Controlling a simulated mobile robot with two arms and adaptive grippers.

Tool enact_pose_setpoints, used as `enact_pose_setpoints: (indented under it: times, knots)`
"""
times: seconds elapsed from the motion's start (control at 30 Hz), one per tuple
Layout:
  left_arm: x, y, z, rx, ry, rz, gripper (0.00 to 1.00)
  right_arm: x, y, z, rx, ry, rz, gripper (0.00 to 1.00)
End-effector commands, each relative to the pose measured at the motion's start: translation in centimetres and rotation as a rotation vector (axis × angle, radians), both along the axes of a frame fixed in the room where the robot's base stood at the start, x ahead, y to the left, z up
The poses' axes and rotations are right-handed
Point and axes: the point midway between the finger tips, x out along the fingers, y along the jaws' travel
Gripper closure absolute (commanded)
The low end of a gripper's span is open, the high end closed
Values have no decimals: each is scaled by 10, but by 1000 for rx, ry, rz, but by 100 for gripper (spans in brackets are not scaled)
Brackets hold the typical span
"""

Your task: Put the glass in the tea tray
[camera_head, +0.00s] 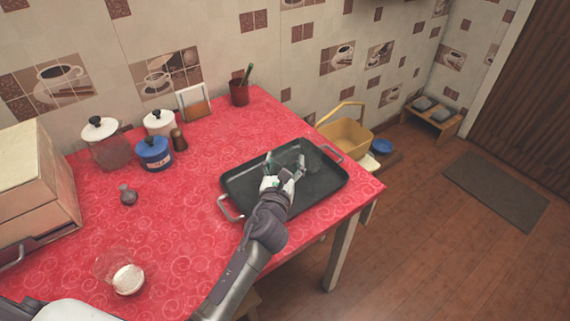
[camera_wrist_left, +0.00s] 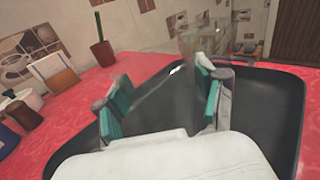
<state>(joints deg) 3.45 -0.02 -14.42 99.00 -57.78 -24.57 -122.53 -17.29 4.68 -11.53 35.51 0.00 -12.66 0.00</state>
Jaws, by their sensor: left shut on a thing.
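The black tea tray (camera_head: 240,190) with metal handles lies on the red counter near its right end, and it fills the lower part of the left wrist view (camera_wrist_left: 270,110). My left gripper (camera_head: 283,163), with teal finger pads, is over the tray and shut on the clear glass. The glass (camera_wrist_left: 205,42) shows faintly just beyond the fingertips in the wrist view, and very faintly in the head view (camera_head: 312,158). Whether it touches the tray floor I cannot tell. My right gripper is not in view.
Jars, a blue canister (camera_head: 154,154), a brown shaker (camera_head: 179,140) and a red pot (camera_head: 240,93) stand at the back. A small vase (camera_head: 128,195) and a clear bowl with white contents (camera_head: 127,278) are left. A yellow basket (camera_head: 346,138) is beyond the counter's right edge.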

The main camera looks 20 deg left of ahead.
Motion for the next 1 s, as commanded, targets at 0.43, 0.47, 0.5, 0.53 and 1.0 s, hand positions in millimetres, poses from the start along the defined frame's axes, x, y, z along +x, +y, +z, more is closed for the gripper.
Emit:
enact_pose_setpoints:
  times: [0.43,0.47,0.5,0.53,1.0]
  knots:
    - [0,0,-1,-1,0,0,7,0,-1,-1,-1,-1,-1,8]
    - [0,0,-1,-1,0,0,5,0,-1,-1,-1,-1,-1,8]
    - [0,0,-1,-1,0,0,5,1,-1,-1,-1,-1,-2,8]
    - [0,0,-1,-1,0,0,5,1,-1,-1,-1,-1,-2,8]
    - [-25,-3,1,0,1,-1,5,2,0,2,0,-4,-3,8]
